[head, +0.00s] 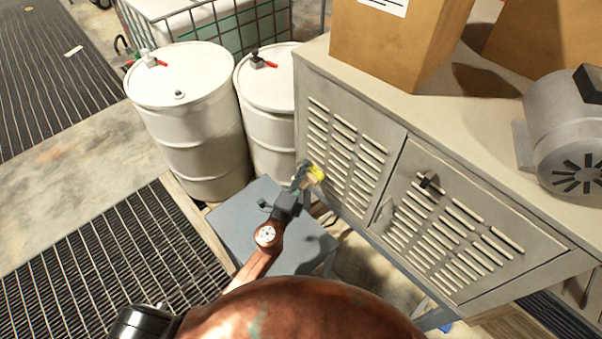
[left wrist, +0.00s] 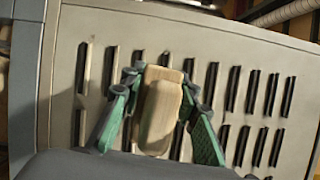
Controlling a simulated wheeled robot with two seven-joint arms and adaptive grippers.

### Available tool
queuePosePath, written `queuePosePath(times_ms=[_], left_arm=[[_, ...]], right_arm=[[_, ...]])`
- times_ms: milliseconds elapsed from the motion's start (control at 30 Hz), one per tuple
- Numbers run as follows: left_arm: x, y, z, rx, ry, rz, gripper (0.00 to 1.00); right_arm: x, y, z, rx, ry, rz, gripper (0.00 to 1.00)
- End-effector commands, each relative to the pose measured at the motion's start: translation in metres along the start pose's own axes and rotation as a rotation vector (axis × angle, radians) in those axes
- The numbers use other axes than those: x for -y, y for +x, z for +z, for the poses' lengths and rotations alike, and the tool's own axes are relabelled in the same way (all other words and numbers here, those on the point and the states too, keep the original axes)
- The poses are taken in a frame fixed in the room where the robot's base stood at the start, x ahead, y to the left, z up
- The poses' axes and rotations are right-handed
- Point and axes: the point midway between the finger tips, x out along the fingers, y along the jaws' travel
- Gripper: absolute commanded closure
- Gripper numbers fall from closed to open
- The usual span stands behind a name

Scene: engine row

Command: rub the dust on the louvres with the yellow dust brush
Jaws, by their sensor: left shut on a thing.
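My left gripper (head: 301,180) is shut on the dust brush (head: 316,174), whose yellow part shows just beyond the fingers. In the left wrist view the gripper's green-padded fingers close on the brush's pale wooden handle (left wrist: 159,108). The brush is at the left louvred panel (head: 349,150) of the grey cabinet, by the lower left of its slots. The louvres (left wrist: 210,92) fill the wrist view behind the handle. The bristles are hidden there, and I cannot tell whether they touch the panel. No dust stands out clearly. My right gripper is not in view.
A second louvred panel (head: 440,225) with a dark latch is to the right. Cardboard boxes (head: 390,40) and a grey motor (head: 565,135) stand on the cabinet top. White drums (head: 190,120) stand left. A low blue-grey table (head: 235,225) lies under my left arm.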

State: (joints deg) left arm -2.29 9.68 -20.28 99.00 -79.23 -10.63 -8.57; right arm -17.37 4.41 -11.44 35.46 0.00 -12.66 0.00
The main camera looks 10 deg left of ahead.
Motion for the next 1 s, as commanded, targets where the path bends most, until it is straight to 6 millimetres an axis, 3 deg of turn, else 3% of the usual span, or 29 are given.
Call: queuePosePath(times_ms=[1000], left_arm=[[0.0005,0.0085,-0.0037,0.0,0.001,-0.001,0.97]], right_arm=[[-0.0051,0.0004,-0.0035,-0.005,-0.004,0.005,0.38]])
